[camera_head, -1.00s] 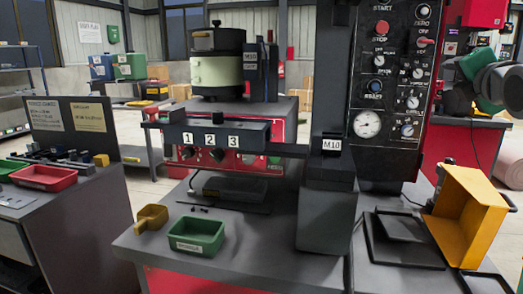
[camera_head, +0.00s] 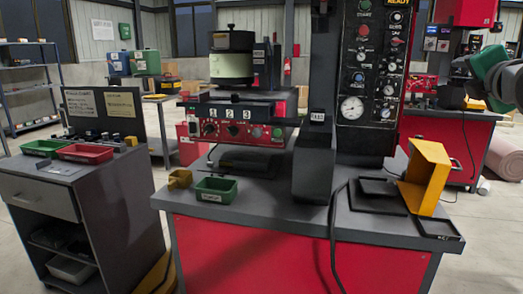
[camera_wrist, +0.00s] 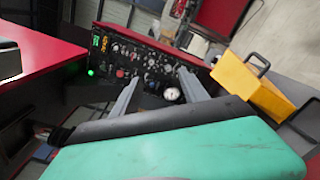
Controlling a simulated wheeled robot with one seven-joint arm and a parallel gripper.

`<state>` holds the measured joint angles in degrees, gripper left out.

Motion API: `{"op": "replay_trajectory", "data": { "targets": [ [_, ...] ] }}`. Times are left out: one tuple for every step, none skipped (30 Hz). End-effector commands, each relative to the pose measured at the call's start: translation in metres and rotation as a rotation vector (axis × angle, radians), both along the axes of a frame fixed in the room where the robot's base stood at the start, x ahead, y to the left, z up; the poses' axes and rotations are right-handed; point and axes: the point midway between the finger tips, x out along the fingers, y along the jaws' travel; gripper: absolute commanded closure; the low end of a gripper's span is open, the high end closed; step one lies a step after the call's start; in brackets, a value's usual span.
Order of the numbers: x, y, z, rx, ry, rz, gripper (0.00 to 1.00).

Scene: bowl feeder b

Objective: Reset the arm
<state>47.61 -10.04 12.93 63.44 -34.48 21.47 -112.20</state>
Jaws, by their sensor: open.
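My gripper (camera_wrist: 160,80) shows in the wrist view as two grey fingers spread apart, with nothing between them. They point towards a black control panel (camera_wrist: 130,58). A green part of my arm fills the bottom of that view. In the head view my arm is raised at the right edge, clear of the bench, and its fingers cannot be made out. The red bench (camera_head: 290,240) has a dark top.
The feeder bowl (camera_head: 231,66) is at the back. A grey cabinet (camera_head: 85,205) with red and green trays stands left. Floor shows between cabinet and bench.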

Motion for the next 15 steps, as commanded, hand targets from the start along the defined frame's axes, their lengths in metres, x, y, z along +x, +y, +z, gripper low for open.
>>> {"op": "replay_trajectory", "data": {
  "targets": [
    [0.003,0.006,0.002,0.045,0.008,0.005,0.48],
    [0.005,0.008,0.000,0.072,0.012,0.006,0.48],
    [0.007,0.011,-0.003,0.108,0.017,0.007,0.48],
    [0.008,0.014,-0.005,0.136,0.020,0.007,0.48],
    [0.010,0.017,-0.007,0.164,0.025,0.008,0.48],
    [0.011,0.021,-0.009,0.203,0.030,0.007,0.48],
    [0.012,0.024,-0.012,0.235,0.036,0.006,0.48],
    [0.014,0.027,-0.014,0.268,0.041,0.006,0.48],
    [0.016,0.033,-0.017,0.315,0.050,0.004,0.48],
    [0.017,0.036,-0.020,0.352,0.057,0.002,0.48],
    [0.018,0.042,-0.023,0.394,0.065,0.000,0.48],
    [0.019,0.049,-0.028,0.452,0.077,-0.005,0.48],
    [0.021,0.054,-0.032,0.500,0.088,-0.009,0.48],
    [0.021,0.061,-0.036,0.552,0.101,-0.017,0.48],
    [0.022,0.071,-0.043,0.624,0.118,-0.027,0.48]
  ]
}}
